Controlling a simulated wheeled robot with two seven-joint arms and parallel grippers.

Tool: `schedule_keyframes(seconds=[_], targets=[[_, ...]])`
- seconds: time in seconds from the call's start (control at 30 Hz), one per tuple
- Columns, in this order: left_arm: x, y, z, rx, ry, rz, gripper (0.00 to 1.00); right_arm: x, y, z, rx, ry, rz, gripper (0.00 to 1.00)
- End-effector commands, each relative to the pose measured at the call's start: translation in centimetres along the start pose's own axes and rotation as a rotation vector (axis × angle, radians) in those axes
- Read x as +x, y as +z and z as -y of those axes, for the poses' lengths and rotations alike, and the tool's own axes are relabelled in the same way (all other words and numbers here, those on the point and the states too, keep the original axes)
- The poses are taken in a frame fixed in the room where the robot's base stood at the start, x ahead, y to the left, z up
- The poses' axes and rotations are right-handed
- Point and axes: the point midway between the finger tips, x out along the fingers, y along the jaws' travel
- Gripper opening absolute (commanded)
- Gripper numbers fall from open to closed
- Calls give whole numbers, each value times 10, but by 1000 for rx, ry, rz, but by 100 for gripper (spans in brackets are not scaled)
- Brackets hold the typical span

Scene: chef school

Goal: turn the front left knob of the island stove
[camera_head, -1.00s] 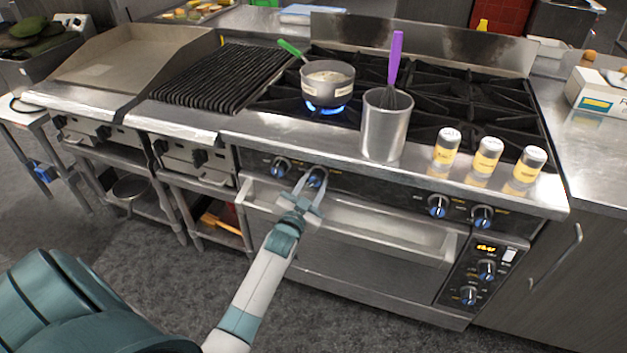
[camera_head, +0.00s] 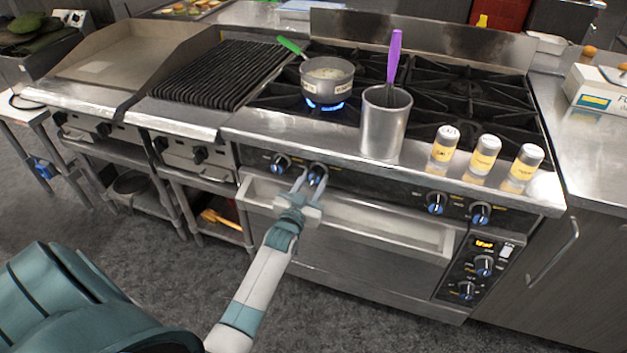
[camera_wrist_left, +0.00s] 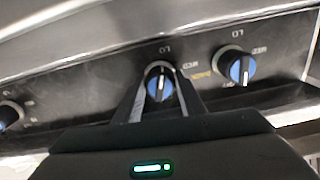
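The island stove's front panel (camera_head: 375,189) carries a row of black knobs with blue faces. My left gripper (camera_head: 313,180) is at the second knob from the left (camera_head: 318,173). Its fingers stand apart, one on each side of that knob, which shows between them in the left wrist view (camera_wrist_left: 160,84). I cannot tell whether they touch it. The knob's white mark is nearly vertical there. The leftmost knob (camera_head: 280,163) is free, just left of the gripper. A blue flame (camera_head: 323,106) burns under the saucepan (camera_head: 327,78) on the front left burner. My right gripper is not in view.
A metal cup (camera_head: 384,125) with a purple-handled whisk and three shakers (camera_head: 484,157) stand on the front ledge. The oven's front shelf (camera_head: 385,230) juts out below the knobs. More knobs (camera_head: 437,202) are to the right. The floor in front is clear.

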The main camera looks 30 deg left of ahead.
Motion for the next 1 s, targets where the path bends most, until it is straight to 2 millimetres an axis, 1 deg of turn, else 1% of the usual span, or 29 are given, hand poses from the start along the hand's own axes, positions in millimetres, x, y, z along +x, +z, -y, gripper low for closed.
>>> schedule_keyframes(seconds=[0.03,0.07,0.37,0.57,0.67,0.77,0.87,1.0], targets=[[-1,2,0,0,0,4,48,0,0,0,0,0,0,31],[-1,2,0,1,0,4,55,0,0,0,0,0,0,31],[0,1,0,1,0,1,55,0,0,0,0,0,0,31],[-8,1,0,1,0,1,55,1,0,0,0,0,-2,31],[-17,2,0,1,0,1,55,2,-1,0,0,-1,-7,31],[-30,2,0,1,0,1,55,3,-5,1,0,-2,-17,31],[-47,3,0,1,0,3,55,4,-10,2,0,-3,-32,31],[-75,3,0,1,0,2,55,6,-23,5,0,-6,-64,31]])
